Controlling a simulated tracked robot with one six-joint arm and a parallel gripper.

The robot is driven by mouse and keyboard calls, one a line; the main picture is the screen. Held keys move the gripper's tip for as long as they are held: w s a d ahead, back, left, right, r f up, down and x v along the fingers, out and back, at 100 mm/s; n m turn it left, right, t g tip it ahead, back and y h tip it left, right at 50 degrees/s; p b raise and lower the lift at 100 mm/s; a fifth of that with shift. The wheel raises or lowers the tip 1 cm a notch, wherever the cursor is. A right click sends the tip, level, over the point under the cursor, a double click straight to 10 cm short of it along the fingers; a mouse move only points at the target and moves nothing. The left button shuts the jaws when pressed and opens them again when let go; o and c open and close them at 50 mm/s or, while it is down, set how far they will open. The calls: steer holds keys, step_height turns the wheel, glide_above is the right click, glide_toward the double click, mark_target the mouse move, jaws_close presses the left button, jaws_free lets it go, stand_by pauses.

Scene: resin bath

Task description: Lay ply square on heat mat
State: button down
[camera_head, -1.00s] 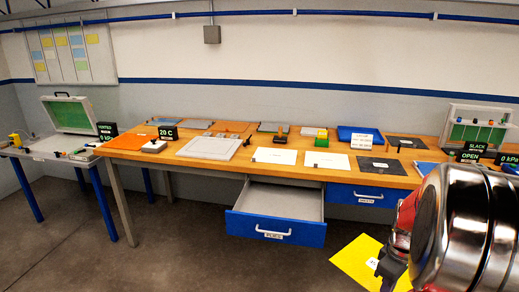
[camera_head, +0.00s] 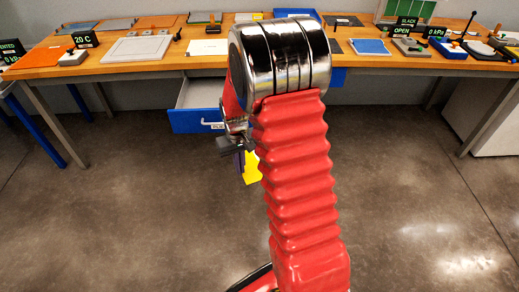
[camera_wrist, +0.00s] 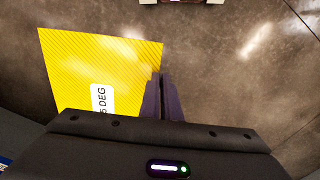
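The yellow ply square (camera_wrist: 95,62) has fine diagonal stripes and a white label of which "5 DEG" shows. My gripper (camera_wrist: 161,80) is shut on its right edge in the wrist view. In the head view a small part of the ply (camera_head: 252,172) shows below my gripper (camera_head: 238,150); my arm hides the rest. It hangs in front of the bench, clear of the top. An orange mat (camera_head: 38,58), seemingly the heat mat, lies at the bench's left end beside the "20 C" display (camera_head: 85,39).
An open blue drawer (camera_head: 190,122) juts from the bench front just behind my gripper. A pale framed plate (camera_head: 137,48), white sheets (camera_head: 208,47) and several small items lie on the wooden bench (camera_head: 112,68). The floor in front is clear.

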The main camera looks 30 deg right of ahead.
steer(key=w+a+f+n, duration=0.1)
steer(key=a+f, duration=0.4)
steer(key=a, duration=0.8)
steer(key=shift+w+a+n, duration=0.15)
steer(key=shift+a+n, duration=0.05)
steer(key=shift+n, duration=0.3)
steer(key=shift+f, duration=0.1)
